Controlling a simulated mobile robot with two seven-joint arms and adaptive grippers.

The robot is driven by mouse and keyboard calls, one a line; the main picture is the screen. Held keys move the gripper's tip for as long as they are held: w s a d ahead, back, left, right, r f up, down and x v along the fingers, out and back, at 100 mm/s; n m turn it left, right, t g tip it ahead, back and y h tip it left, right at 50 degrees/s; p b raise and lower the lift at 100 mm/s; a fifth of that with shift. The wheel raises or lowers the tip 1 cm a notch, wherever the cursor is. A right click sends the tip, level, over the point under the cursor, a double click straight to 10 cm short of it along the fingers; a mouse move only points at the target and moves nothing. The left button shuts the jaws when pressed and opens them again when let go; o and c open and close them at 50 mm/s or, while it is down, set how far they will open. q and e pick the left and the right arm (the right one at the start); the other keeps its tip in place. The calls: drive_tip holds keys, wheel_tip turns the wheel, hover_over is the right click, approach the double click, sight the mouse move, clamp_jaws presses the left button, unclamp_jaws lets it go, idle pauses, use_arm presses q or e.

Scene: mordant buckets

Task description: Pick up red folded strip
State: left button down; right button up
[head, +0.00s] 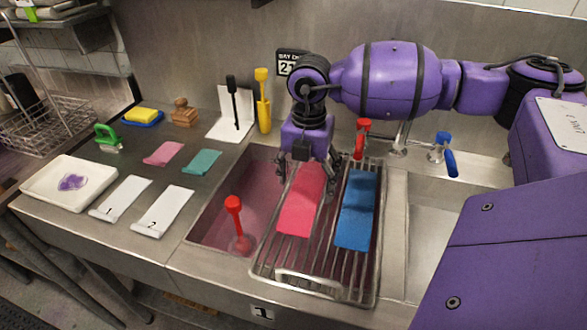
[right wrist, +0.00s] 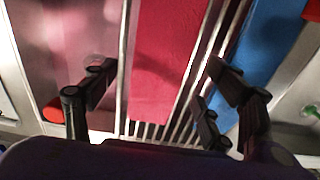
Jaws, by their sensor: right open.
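The red folded strip (head: 300,205) lies flat on the wire rack (head: 262,268) over the sink, beside a blue strip (head: 357,212) to its right. My right gripper (head: 308,180) is open over the far end of the red strip, with its fingers to either side of it. In the right wrist view the red strip (right wrist: 165,70) runs between the two open fingers (right wrist: 155,100), and nothing is held. The blue strip (right wrist: 265,50) shows to the right there. My left gripper is not in view.
A red-handled plunger (head: 234,215) stands in the pink-tinted basin left of the rack. A red tap handle (head: 363,127) and a blue one (head: 446,152) are behind and right. White numbered strips (head: 164,211) and a white tray (head: 42,195) lie on the left counter.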

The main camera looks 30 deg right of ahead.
sight(306, 192)
wheel_tip(306, 192, down, 2)
drive_tip(key=shift+f, duration=0.2)
drive_tip(key=c, duration=1.2)
